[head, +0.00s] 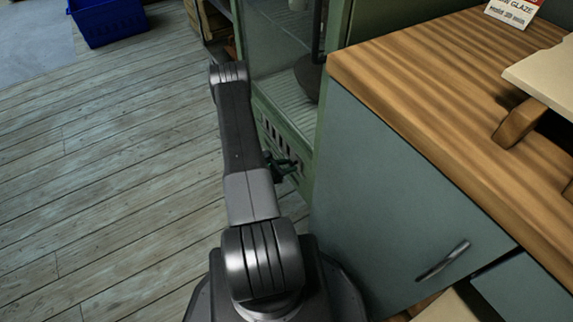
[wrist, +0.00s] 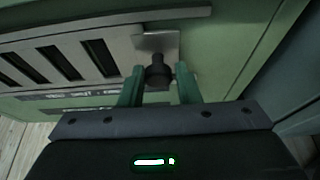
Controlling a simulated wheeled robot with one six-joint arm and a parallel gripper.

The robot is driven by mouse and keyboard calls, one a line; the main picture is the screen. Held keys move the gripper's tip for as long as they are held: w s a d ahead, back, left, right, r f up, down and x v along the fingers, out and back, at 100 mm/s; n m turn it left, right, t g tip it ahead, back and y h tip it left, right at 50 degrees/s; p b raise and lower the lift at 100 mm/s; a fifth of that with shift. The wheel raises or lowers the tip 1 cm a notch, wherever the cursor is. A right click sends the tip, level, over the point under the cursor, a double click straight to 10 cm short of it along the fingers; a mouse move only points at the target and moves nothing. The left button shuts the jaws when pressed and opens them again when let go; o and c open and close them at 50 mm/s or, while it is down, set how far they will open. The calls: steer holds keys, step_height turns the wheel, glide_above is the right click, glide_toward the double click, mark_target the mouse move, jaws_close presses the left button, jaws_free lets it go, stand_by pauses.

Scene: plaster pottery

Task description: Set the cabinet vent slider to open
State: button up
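The vent panel (wrist: 60,66) is a pale plate with several dark slots, low on the green cabinet (head: 262,104). A dark round slider knob (wrist: 158,72) stands out from a small bright metal plate (wrist: 156,42) at the right end of the slots. My gripper (wrist: 160,77) has its two green fingers on either side of this knob, close against it, and looks shut on it. In the head view, my gripper (head: 285,166) is at the cabinet's lower front, partly behind my arm, and the knob is hidden there.
A wooden-topped counter (head: 430,75) with grey-blue fronts and a metal handle (head: 443,261) stands close on the right. The cabinet's glazed upper part shows a dark round item inside. A blue crate (head: 108,20) is on the far floor. Plank floor at left is clear.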

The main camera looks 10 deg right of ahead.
steer(key=o, duration=0.3)
steer(key=shift+s+d, duration=0.1)
steer(key=shift+s, duration=0.1)
steer(key=shift+o, duration=0.2)
steer(key=shift+a+r, duration=0.2)
steer(key=shift+a, duration=0.2)
steer(key=p+v, duration=0.2)
steer(key=v, duration=1.1)
steer(key=shift+p, duration=0.4)
steer(key=shift+s+d, duration=0.1)
steer(key=shift+s, duration=0.05)
steer(key=b+x, duration=0.3)
steer(key=x, duration=1)
steer(key=shift+w+d+f, duration=0.25)
steer(key=shift+w+a, duration=0.1)
steer(key=shift+w, duration=0.15)
steer(key=shift+r, duration=0.1)
